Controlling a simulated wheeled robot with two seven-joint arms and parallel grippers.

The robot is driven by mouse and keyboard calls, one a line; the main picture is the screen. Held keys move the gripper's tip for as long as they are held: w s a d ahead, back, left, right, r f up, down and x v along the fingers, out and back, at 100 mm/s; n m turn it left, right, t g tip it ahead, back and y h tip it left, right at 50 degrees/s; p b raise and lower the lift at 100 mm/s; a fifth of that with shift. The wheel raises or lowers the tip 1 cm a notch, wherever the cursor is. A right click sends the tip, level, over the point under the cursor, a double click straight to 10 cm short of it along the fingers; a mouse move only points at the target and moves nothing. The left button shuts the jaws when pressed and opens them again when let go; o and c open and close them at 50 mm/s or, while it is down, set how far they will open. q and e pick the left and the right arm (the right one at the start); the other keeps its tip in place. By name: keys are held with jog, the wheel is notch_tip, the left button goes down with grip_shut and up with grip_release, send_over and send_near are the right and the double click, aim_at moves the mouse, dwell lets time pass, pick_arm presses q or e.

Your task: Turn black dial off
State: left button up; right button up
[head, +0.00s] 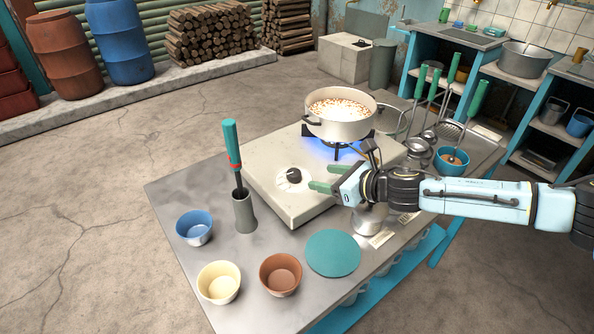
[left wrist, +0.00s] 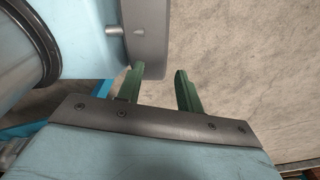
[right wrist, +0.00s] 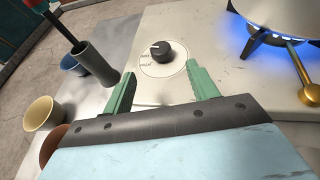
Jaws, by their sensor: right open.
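The black dial (head: 294,175) sits on a white round plate on the front of the cream stove (head: 262,159). It also shows in the right wrist view (right wrist: 162,51), just beyond and between the fingertips. A blue flame (head: 337,148) burns under the pot (head: 341,126). My right gripper (head: 320,178) is open and empty, its green fingers pointing at the dial from the right, apart from it. It also shows in the right wrist view (right wrist: 160,80). My left gripper (left wrist: 158,85) is out of the head view; in the left wrist view its green fingers are apart with nothing between them.
A grey holder (head: 244,212) with a green-handled utensil stands left of the stove. Blue (head: 194,228), cream (head: 219,283) and brown (head: 281,275) bowls and a teal disc (head: 333,253) lie in front. Hanging ladles (head: 432,100) and a blue bowl (head: 452,161) are at the right.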

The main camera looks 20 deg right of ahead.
aim_at(294, 173)
jog(key=x, duration=0.4)
jog(key=shift+a+f, duration=0.1)
jog(key=b+x, duration=0.1)
jog(key=x, duration=0.4)
jog(key=shift+w+a+f, duration=0.1)
jog(key=shift+w, duration=0.35)
jog(key=shift+c, duration=0.7)
jog(key=c, duration=0.9)
pick_arm(q)
jog(key=shift+w+a+f, duration=0.2)
jog(key=shift+a+f, duration=0.55)
jog(key=shift+a, duration=0.15)
pick_arm(e)
jog(key=shift+o, duration=0.2)
jog(key=shift+a, duration=0.1)
